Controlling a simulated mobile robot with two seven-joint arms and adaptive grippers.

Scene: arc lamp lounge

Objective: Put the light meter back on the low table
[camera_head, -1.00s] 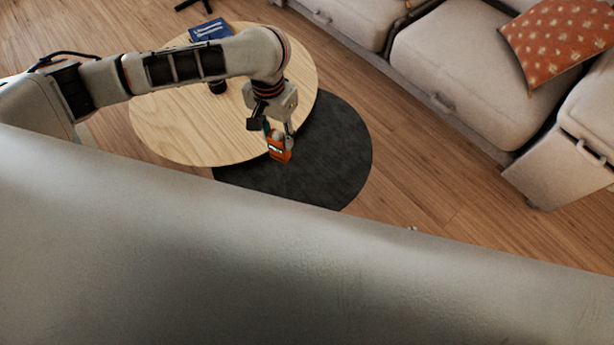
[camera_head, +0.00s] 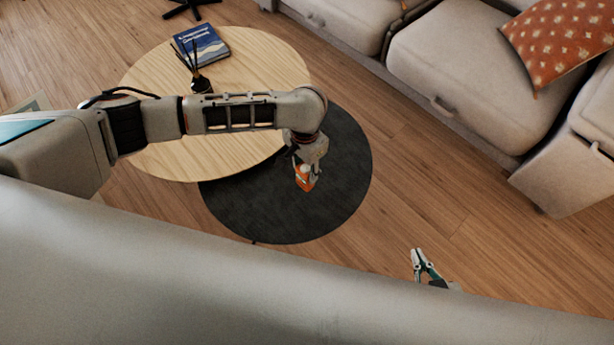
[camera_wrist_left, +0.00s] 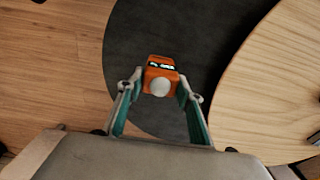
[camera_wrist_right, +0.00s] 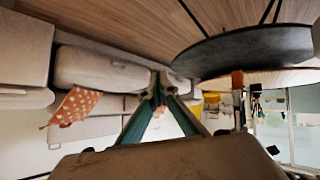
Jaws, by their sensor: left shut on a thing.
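The light meter (camera_head: 305,178) is a small orange block with a white dome. My right gripper (camera_head: 417,254) is over the bare floor at lower right. Its fingers meet at the tips in the right wrist view (camera_wrist_right: 159,85), with nothing seen between them.
A blue book (camera_head: 202,45) and a dark vase-like object with sticks (camera_head: 200,83) stand on the table's far part. My left arm hides part of the tabletop. A beige sofa (camera_head: 465,75) with an orange patterned cushion (camera_head: 560,40) is at right.

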